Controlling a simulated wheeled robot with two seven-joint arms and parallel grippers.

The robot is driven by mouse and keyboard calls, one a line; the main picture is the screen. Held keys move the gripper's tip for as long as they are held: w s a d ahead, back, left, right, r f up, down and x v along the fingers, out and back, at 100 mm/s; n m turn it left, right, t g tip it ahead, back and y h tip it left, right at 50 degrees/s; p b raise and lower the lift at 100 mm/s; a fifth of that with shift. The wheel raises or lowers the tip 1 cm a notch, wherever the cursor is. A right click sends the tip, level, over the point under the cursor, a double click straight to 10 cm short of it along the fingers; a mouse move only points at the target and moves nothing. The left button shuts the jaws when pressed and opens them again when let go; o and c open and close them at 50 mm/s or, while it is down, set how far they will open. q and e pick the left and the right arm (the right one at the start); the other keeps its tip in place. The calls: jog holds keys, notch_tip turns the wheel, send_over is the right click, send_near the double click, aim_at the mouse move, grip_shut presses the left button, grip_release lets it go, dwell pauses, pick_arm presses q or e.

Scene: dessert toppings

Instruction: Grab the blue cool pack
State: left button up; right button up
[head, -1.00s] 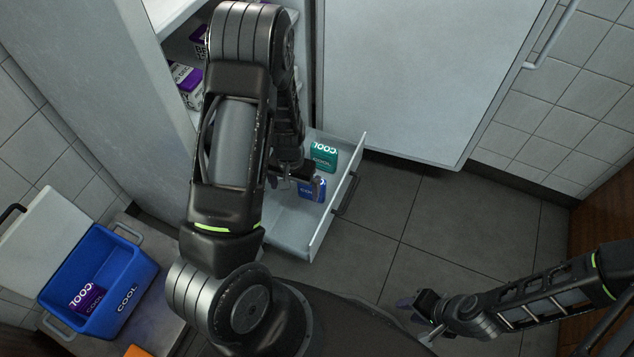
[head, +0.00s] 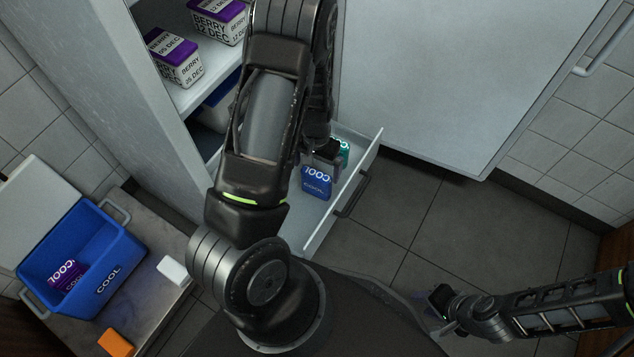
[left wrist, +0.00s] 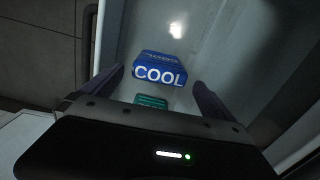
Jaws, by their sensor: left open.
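The blue cool pack (head: 316,184) lies in the open drawer (head: 343,192). It also shows in the left wrist view (left wrist: 159,70), framed between my finger tips and beyond them. My left gripper (head: 322,155) is open and empty over the drawer, just behind the pack in the head view. A teal cool pack (head: 343,150) is partly hidden by this gripper; part of it shows in the left wrist view (left wrist: 150,101), nearer the gripper body. My right gripper (head: 430,305) hangs low at the right, apart from the drawer; its jaw opening is unclear.
A blue cool box (head: 118,262) with a purple cool pack (head: 67,275) inside stands at lower left. A white block (head: 173,270) and an orange block (head: 116,342) lie beside it. The drawer's side walls are close by.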

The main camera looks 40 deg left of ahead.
aim_at(316, 179)
pick_arm(q)
jog(key=shift+f, duration=0.95)
notch_tip(316, 179, down, 5)
jog(key=b, duration=0.3)
jog(key=shift+f, duration=0.1)
jog(key=shift+c, duration=0.4)
jog(key=c, duration=1.5)
jog(key=shift+c, duration=0.2)
